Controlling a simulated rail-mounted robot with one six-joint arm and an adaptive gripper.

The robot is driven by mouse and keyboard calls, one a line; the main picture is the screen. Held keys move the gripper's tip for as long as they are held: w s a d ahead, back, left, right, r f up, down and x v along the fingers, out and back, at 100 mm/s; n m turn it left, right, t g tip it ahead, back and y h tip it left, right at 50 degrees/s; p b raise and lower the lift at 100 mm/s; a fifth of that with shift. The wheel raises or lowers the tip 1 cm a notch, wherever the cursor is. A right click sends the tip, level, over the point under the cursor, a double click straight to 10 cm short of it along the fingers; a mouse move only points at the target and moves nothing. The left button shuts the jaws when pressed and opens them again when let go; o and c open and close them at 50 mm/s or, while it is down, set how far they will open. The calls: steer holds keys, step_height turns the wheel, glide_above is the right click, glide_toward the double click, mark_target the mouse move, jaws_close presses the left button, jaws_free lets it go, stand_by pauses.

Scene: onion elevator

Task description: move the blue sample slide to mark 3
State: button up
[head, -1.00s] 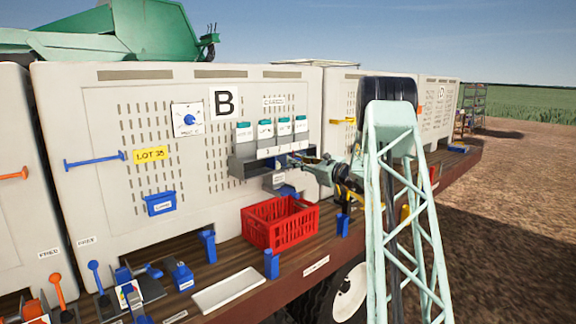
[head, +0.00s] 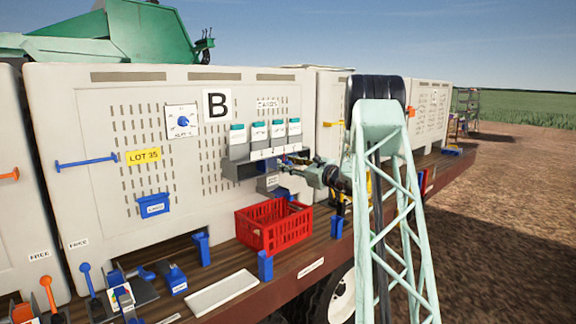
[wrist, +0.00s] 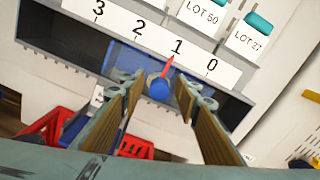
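The blue sample slide (wrist: 158,89), a rounded blue knob with a red pointer (wrist: 167,66), shows in the wrist view at the grey tray's slot. The pointer's tip is just below and left of the 1 on the white scale (wrist: 154,37), which reads 3, 2, 1, 0 from left to right. My gripper (wrist: 160,86) has its two fingers apart, one on each side of the knob. A narrow gap shows on the left and a wider one on the right. In the head view my gripper (head: 292,164) is at the tray, and the slide is too small to make out.
Cards stand in holders (head: 277,130) above the scale. A red crate (head: 273,226) sits on the wooden deck below the tray. Blue posts (head: 265,266) and a white tray (head: 222,293) are on the deck further front. A blue bin (head: 154,205) hangs on panel B.

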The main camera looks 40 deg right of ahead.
steer(key=s, duration=1.2)
steer(key=shift+a, duration=0.2)
steer(key=shift+a, duration=0.1)
stand_by(0.7)
